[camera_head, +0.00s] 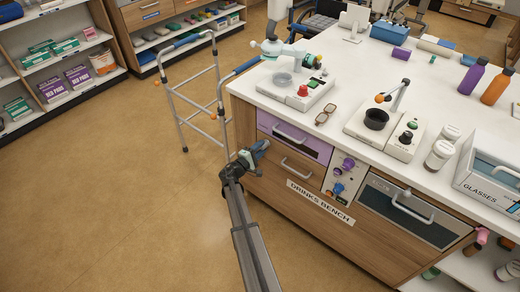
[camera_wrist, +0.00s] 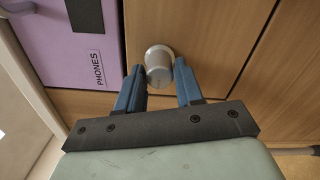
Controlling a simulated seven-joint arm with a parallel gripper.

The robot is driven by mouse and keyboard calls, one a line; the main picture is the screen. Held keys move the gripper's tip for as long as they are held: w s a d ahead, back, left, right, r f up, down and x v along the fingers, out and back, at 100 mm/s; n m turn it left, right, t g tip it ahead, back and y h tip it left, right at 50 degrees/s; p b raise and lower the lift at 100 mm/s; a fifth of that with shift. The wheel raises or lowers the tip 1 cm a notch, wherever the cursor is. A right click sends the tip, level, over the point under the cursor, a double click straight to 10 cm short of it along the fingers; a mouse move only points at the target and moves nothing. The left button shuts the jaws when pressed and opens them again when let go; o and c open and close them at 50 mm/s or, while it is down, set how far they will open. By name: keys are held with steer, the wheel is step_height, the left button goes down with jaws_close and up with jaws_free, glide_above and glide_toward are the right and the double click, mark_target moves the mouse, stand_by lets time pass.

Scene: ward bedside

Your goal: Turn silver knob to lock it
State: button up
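The silver knob (camera_wrist: 158,62) is a short round knob on the wooden front, beside the purple door in the wrist view. My gripper (camera_wrist: 159,72) has two blue fingers, one on each side of the knob. The fingers stand apart with the knob's end between their tips, and narrow gaps seem to show at both sides. I cannot tell whether either finger touches it. In the head view my gripper (camera_head: 260,150) is at the left end of the drinks bench (camera_head: 320,202), and the knob is hidden behind it.
The purple door marked PHONES (camera_wrist: 75,42) lies close to my left finger. A walking frame (camera_head: 195,105) stands left of the bench. A drawer with a bar handle (camera_head: 297,170) is right of my gripper. The floor (camera_head: 110,200) at left is clear.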

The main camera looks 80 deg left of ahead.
steer(key=o, duration=0.3)
steer(key=shift+o, duration=0.2)
steer(key=v, duration=1.4)
